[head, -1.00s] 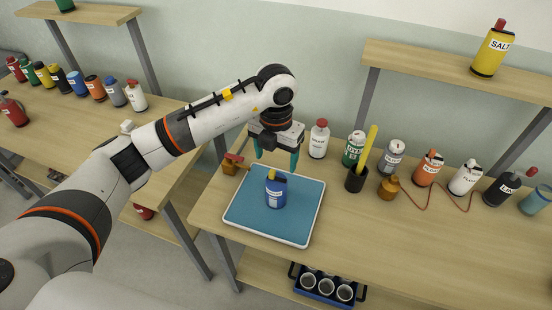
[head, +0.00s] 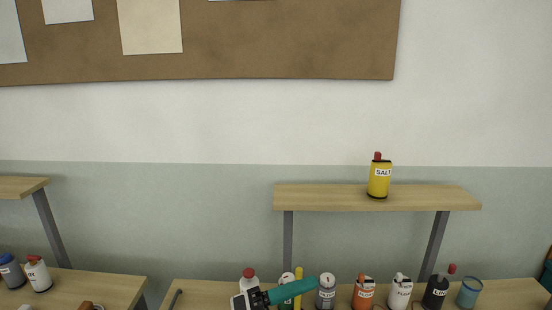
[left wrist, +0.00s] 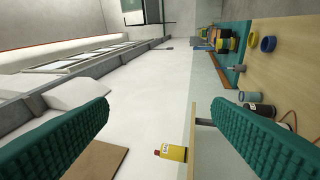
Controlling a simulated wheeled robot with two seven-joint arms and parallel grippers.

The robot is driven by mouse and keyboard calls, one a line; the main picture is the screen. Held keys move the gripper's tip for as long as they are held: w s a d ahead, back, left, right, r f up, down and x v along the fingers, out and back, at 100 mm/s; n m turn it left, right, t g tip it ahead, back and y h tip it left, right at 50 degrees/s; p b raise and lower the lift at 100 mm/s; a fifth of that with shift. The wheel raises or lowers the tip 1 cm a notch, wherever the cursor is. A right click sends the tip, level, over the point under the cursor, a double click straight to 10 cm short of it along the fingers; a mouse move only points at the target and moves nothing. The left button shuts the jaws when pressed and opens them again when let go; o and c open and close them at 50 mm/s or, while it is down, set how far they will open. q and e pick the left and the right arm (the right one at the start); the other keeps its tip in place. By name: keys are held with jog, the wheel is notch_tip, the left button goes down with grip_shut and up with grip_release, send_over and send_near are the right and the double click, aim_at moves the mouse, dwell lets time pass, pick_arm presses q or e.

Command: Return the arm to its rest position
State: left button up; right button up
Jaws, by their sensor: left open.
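My left gripper (head: 290,291) shows at the bottom edge of the head view, where one teal finger points right in front of the row of bottles. The rest of the arm is out of the picture below. In the left wrist view, the two teal fingers of my left gripper (left wrist: 160,105) are wide apart with nothing between them. My right gripper is in neither view.
A yellow salt container (head: 380,178) stands on the raised shelf (head: 320,198); it also shows in the left wrist view (left wrist: 172,153). A red-capped white bottle (head: 249,279), an orange bottle (head: 363,294), a black bottle (head: 436,292) and a blue jar (head: 469,292) line the bench.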

pick_arm(q)
jog(key=w+a+n+t+y, duration=0.5)
jog(key=a+n+t+y, duration=0.65)
jog(key=n+t, duration=0.6)
jog(key=s+a+f+n+g+y, duration=0.3)
jog(key=a+f+n+g+y, duration=0.5)
jog(key=a+f+n, duration=0.5)
jog(key=s+f+g, duration=0.5)
jog(key=s+f, duration=0.2)
jog(key=s, duration=0.3)
jog(key=s+f+g, duration=0.6)
jog(key=s+f, duration=0.2)
jog(key=s, duration=0.3)
notch_tip(320, 180, down, 25)
jog(key=g, duration=0.1)
jog(key=s+a+f, duration=0.1)
jog(key=s+f, duration=0.7)
jog(key=f, duration=0.1)
jog(key=s+a+f+g+y, duration=0.1)
jog(key=s+a+f, duration=0.1)
jog(key=s+f, duration=0.7)
jog(key=shift+a+b, duration=0.25)
jog(key=shift+b, duration=0.15)
